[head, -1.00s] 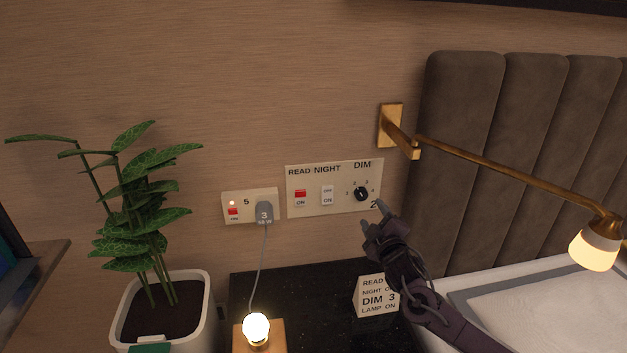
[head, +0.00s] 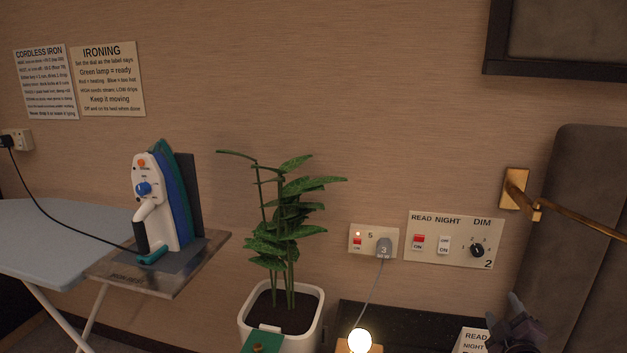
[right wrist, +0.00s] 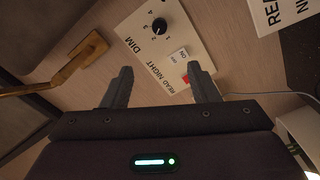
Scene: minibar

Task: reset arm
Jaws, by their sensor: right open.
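My right gripper (head: 514,335) shows at the lower right of the head view, partly cut off by the bottom edge. In the right wrist view my right gripper (right wrist: 162,88) has its two fingers well apart with nothing between them. Beyond the fingers is the wall panel (right wrist: 150,45) marked READ, NIGHT and DIM, with a black dial and switches; the gripper is apart from it. In the head view the panel (head: 450,225) is above and left of the gripper. My left gripper is not in view.
A card (head: 471,340) stands on the black tabletop (head: 420,318) beside the gripper. A lit bulb (head: 360,341), a plugged socket (head: 373,240) and a potted plant (head: 290,230) are to the left. A brass lamp arm (head: 575,212) crosses at right. An iron (head: 160,205) stands at far left.

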